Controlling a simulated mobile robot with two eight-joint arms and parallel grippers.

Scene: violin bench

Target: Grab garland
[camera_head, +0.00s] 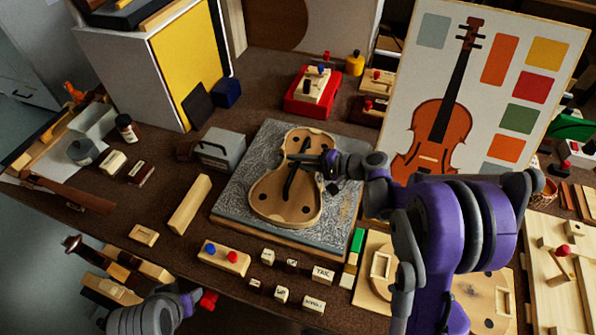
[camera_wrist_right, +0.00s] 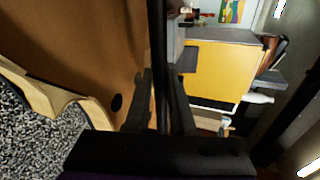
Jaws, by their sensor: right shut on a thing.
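I see no garland in either view. My right gripper (camera_head: 308,160) is over the pale violin body (camera_head: 264,194), which lies on a grey patterned mat (camera_head: 232,200). It is shut on a dark slim piece (camera_head: 289,181) that slants over the body. In the right wrist view, the dark piece (camera_wrist_right: 157,50) runs upright between the fingers (camera_wrist_right: 160,105). I cannot tell whether this piece touches the body. My left gripper (camera_head: 190,299) is at the bottom left, beside a small red thing (camera_head: 208,300); its jaws are too unclear to judge.
A violin picture board (camera_head: 432,60) stands behind my right arm. A grey box with a handle (camera_head: 220,150) is left of the mat. Small labelled blocks (camera_head: 313,304) and a block with blue and red knobs (camera_head: 223,258) lie in front. A red tray (camera_head: 308,104) stands behind.

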